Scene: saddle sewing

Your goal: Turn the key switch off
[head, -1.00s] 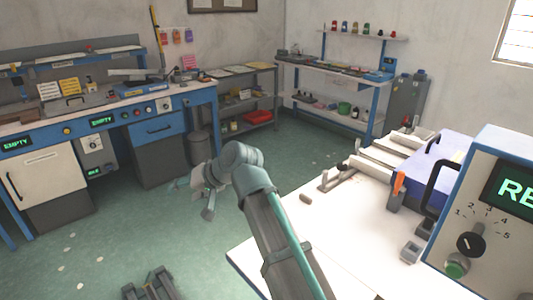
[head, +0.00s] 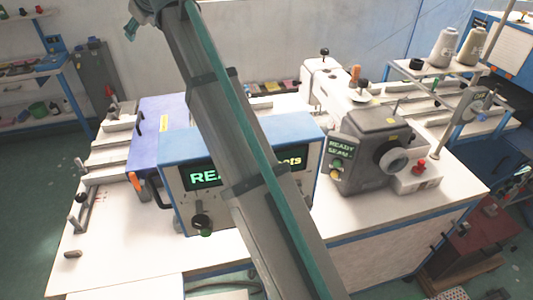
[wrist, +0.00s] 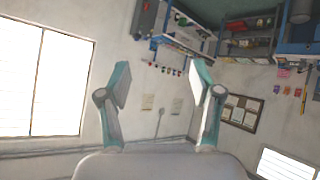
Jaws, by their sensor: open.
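No key switch can be clearly picked out in either view. A blue and white control box (head: 180,150) stands on the white table in the head view, with a lit green display, a black dial knob (head: 200,221) and a green button (head: 206,233). My arm crosses in front of it and hides part of its face. A grey sewing machine (head: 372,140) stands to its right, with a small "READY SEAM" screen and a red knob (head: 421,166). My gripper (wrist: 158,78) is open and empty in the wrist view, facing the wall and away from these controls.
A purple-blue unit (head: 160,125) with a black handle sits left of the box. Thread cones (head: 445,47) stand at the back right. The white table (head: 120,255) is mostly bare at its front left. Shelves (head: 30,70) stand at the far left.

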